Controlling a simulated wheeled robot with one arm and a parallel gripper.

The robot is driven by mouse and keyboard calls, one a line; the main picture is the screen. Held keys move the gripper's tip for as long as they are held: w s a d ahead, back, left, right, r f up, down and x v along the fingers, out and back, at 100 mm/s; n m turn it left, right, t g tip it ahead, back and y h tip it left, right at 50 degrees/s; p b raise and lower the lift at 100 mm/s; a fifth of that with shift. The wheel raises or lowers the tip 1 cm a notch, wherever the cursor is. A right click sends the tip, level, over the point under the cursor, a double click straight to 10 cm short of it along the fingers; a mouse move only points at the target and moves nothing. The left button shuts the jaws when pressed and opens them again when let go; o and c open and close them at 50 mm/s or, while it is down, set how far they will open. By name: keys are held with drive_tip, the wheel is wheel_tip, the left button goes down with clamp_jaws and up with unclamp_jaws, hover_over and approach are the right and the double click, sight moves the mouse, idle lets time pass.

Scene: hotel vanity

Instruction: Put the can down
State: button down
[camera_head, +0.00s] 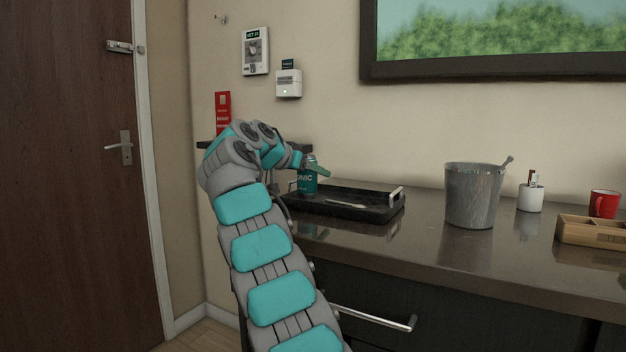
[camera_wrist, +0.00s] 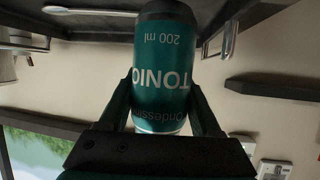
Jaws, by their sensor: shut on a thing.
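The can (camera_head: 308,184) is a teal tonic can. It stands about upright at the left end of the black tray (camera_head: 376,210) in the head view. My gripper (camera_head: 314,169) is shut on it near its upper part. In the wrist view, which is upside down, the can (camera_wrist: 160,75) sits between both fingers with its lettering inverted. Its base is close to the dark tray surface; I cannot tell if it touches. My arm hides part of the tray's left side.
A pale spoon-like utensil (camera_head: 345,204) lies in the tray. A metal bucket (camera_head: 473,197), a white cup (camera_head: 531,198), a red mug (camera_head: 604,204) and a wooden box (camera_head: 592,232) stand to the right. Bare counter (camera_head: 422,236) lies between tray and bucket.

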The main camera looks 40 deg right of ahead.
drive_tip(key=shift+f, duration=0.6)
drive_tip(key=shift+f+b, duration=0.15)
drive_tip(key=shift+b, duration=0.2)
drive_tip(key=shift+c, duration=0.4)
unclamp_jaws()
drive_tip(key=shift+a+r, duration=0.2)
drive_tip(key=shift+r, duration=0.05)
drive_tip(key=v, duration=1.1)
drive_tip(key=shift+s+a, duration=0.15)
drive_tip(key=shift+a, duration=0.2)
